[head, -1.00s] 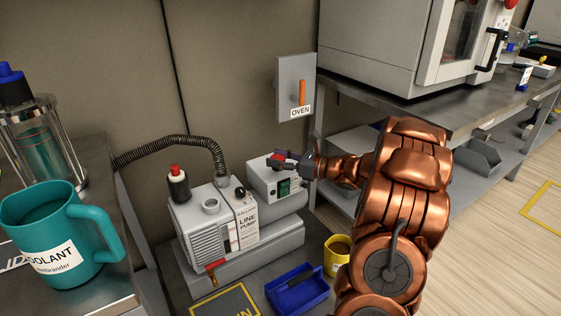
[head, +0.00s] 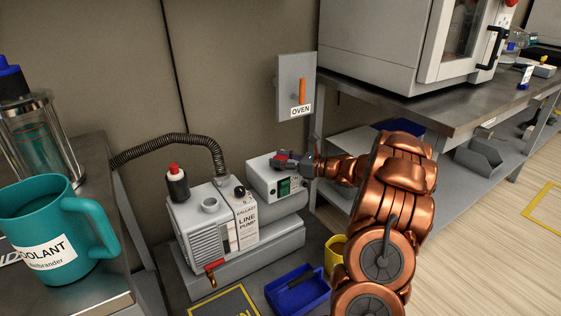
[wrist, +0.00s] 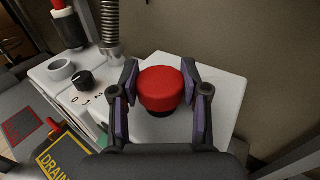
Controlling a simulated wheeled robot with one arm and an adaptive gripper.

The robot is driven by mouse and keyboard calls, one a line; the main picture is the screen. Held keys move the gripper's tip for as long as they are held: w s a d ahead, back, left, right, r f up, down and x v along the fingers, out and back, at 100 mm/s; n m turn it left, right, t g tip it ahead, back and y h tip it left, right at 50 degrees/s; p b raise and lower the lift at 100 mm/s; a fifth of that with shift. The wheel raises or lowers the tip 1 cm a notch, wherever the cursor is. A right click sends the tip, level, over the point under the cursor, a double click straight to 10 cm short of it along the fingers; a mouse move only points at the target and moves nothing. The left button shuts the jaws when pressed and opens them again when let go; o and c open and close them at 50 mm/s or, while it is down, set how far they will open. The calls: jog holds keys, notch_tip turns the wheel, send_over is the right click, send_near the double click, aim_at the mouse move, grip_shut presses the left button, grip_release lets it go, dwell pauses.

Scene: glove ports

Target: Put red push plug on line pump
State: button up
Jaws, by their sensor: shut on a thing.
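The line pump (head: 240,225) is a grey machine on the floor, with "LINE PUMP" on its side. Its open round neck (head: 209,204) is on top, and also shows at the left of the wrist view (wrist: 62,69). My gripper (head: 283,160) is over the light box at the pump's rear right end. In the wrist view my gripper (wrist: 161,88) is shut around the red push plug (wrist: 162,85), a red domed cap with a dark base, its top facing the camera. I cannot tell whether the plug's base touches the box's top.
A blue tray (head: 300,291) and yellow cup (head: 334,256) are in front. The oven switch (head: 296,90) is on the wall above; a metal bench (head: 430,105) stands right.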

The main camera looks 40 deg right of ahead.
jog(key=o, duration=1.1)
jog(key=shift+r, duration=0.1)
jog(key=shift+s+d, duration=0.1)
jog(key=shift+s, duration=0.1)
jog(key=p+v, duration=0.2)
jog(key=v, duration=0.9)
jog(key=shift+s+d, duration=0.15)
jog(key=shift+s, duration=0.1)
